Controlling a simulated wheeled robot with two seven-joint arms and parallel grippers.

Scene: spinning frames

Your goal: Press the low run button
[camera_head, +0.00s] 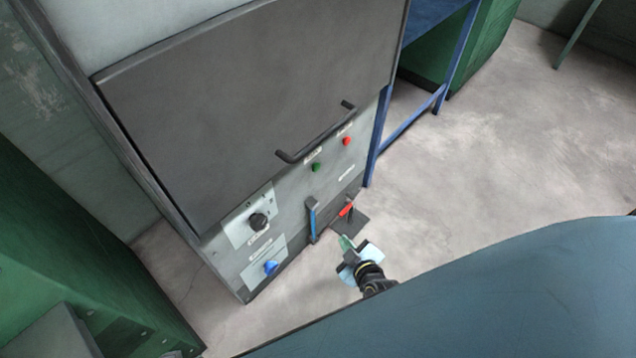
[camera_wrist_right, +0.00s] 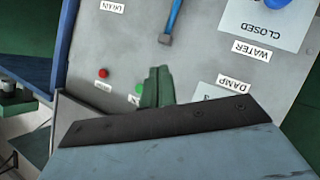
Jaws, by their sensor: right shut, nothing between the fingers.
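A small green button (camera_head: 316,167) sits on the grey front panel of the machine, below the door handle. In the right wrist view the green button (camera_wrist_right: 139,89) shows beside my fingertips, partly hidden; its label is not readable. A red button (camera_head: 347,141) is to its right in the head view, and it also shows in the wrist view (camera_wrist_right: 103,73). My right gripper (camera_head: 346,243) is shut and empty, with green fingertips pointing toward the panel. In the head view it appears low in front of the machine, apart from the green button. My left gripper is not in view.
A bar handle (camera_head: 316,135) sticks out above the buttons. The panel also carries a black knob (camera_head: 258,221), a blue knob (camera_head: 270,267) and a blue lever (camera_head: 312,218). A red pedal (camera_head: 346,209) is near the floor. Open floor (camera_head: 520,140) lies to the right.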

